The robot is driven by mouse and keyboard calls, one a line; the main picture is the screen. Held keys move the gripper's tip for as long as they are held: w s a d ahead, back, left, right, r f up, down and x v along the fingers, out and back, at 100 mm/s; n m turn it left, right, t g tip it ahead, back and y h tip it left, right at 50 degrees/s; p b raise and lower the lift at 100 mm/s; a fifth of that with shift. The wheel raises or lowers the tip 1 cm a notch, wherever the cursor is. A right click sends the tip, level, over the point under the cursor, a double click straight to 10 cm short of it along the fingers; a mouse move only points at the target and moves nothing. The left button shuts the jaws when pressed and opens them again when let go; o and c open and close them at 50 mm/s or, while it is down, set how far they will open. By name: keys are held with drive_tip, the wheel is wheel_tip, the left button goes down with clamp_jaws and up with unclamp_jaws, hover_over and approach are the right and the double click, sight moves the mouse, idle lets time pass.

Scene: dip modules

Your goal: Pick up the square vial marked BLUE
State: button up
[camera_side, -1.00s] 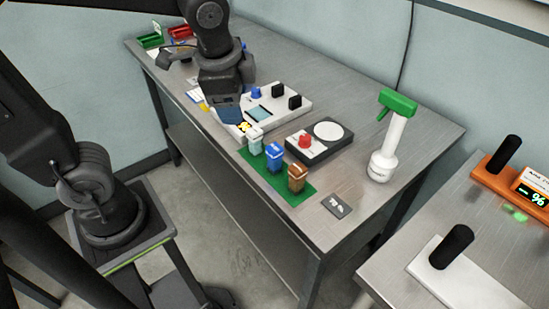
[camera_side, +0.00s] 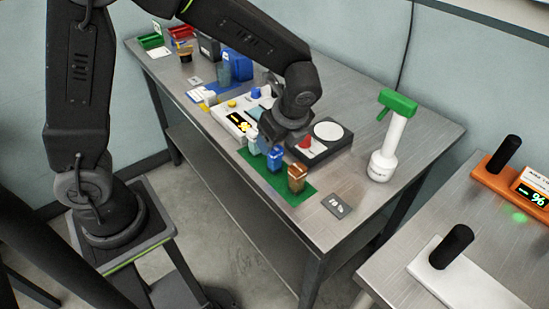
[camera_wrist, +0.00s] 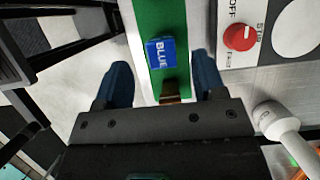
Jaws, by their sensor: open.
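The square vial marked BLUE (camera_wrist: 161,53) stands on the green mat (camera_wrist: 142,18) in the wrist view, its blue top with white lettering facing the camera. In the side view the blue vial (camera_side: 275,159) is in the middle of the row on the mat. My gripper (camera_wrist: 160,78) is open in the wrist view, its two blue fingers on either side below the vial and apart from it. In the side view my wrist is above the mat, just behind the vials, and the fingertips are hard to make out.
A brown vial (camera_side: 297,178) stands on the near side of the blue one and a pale vial (camera_side: 252,141) on the far side. A stirrer with a red knob (camera_side: 304,143) is close behind. A white bottle with a green top (camera_side: 392,140) stands to the right.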

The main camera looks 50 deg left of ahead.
sight(275, 148)
drive_tip(key=shift+d+x, duration=0.15)
drive_tip(key=shift+x, duration=1.5)
drive_tip(key=shift+d+x, duration=0.2)
drive_tip(key=shift+x, duration=1.4)
drive_tip(key=shift+f, duration=0.1)
drive_tip(key=c, duration=1)
